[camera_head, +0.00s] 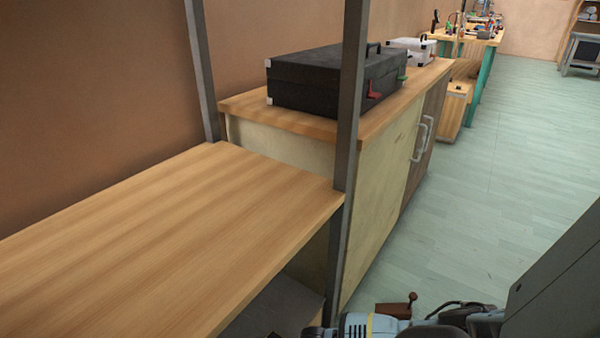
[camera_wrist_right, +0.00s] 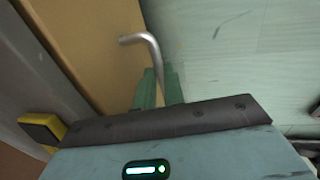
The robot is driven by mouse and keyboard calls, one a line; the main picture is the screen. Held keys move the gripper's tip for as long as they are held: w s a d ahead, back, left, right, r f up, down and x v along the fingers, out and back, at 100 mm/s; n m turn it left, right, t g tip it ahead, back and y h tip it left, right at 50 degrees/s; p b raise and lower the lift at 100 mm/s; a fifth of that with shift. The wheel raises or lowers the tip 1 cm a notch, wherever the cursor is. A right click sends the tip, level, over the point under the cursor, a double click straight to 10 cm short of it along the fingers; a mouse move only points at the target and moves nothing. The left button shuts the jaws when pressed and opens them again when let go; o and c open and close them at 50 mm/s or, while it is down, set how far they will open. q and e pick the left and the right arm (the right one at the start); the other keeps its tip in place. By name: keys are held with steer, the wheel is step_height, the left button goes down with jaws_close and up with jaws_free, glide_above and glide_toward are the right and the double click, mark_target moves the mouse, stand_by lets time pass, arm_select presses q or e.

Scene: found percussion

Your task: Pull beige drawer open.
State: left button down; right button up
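In the right wrist view, a tan-beige front (camera_wrist_right: 85,40), which looks like the beige drawer, fills the upper left. A bent silver bar handle (camera_wrist_right: 140,38) stands out from it. My right gripper (camera_wrist_right: 160,90) has its green fingers close on either side of the handle's near end, with the bar in the narrow gap between them. The fingertips' contact is partly hidden by the gripper body. In the head view, a light blue part of my arm shows at the bottom edge; no drawer front is clear there. My left gripper is not in view.
A wooden shelf (camera_head: 150,240) with grey metal posts (camera_head: 348,130) fills the head view's left. Beyond it stands a cream cabinet (camera_head: 375,200) with pale handles, carrying a black case (camera_head: 320,85) and a white case (camera_head: 412,50).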

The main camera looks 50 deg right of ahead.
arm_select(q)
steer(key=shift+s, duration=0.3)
arm_select(e)
jaws_close()
